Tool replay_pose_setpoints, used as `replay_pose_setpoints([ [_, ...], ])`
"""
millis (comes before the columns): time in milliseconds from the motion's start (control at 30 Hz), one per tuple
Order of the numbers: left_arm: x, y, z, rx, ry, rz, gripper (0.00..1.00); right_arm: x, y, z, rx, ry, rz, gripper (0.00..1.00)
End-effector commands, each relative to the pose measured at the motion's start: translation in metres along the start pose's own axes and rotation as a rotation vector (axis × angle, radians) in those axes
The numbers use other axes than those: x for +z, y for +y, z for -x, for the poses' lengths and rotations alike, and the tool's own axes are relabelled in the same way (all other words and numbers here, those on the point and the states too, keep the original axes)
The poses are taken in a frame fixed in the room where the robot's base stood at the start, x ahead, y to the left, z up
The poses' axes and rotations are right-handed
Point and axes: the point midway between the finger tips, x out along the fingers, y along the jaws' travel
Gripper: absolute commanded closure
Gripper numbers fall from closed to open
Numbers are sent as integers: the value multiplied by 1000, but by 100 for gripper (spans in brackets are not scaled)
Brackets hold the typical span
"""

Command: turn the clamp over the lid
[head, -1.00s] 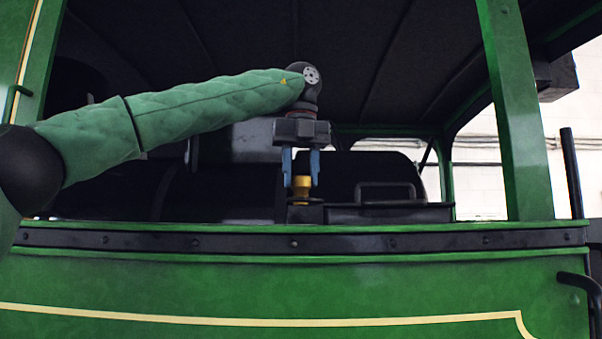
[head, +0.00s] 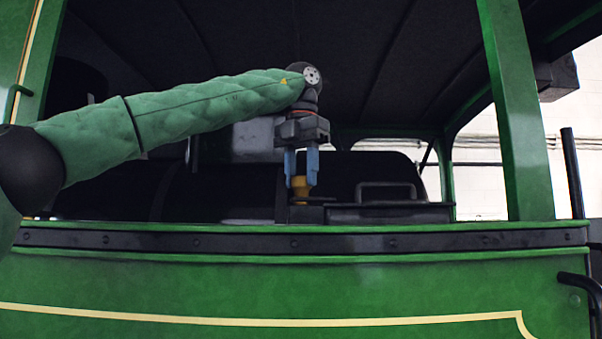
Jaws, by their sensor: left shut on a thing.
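A brass-yellow knob (head: 300,190), which looks like the top of the clamp, stands behind the green side wall. My left gripper (head: 301,180) points straight down with its blue fingers on either side of this knob, shut on it. A dark bar or base shows just under the knob, and its lower part is hidden by the wall. The dark lid (head: 350,214) with a raised bar handle lies just right of the knob. I cannot tell how far the clamp reaches over the lid. My right gripper is not in view.
The green side wall (head: 290,285) with a riveted dark rail (head: 200,242) runs across the front. A green post (head: 516,120) stands at the right. A dark roof (head: 400,60) hangs above my arm. A black round-topped body fills the space behind.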

Motion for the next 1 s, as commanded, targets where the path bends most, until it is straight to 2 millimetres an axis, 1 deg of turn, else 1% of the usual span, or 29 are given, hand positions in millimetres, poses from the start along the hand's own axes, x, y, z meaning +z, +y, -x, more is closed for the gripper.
replay_pose_setpoints([
  [133,0,0,1,0,-2,-70,85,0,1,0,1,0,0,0],
  [333,0,0,1,0,-2,-126,85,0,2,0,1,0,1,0],
  [867,0,0,1,0,-1,-145,85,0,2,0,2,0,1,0],
  [900,0,0,1,0,-1,-145,55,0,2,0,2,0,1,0],
  [967,0,0,1,0,-1,-145,43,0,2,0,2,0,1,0],
  [1000,0,0,1,0,-1,-145,41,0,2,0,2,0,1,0],
])
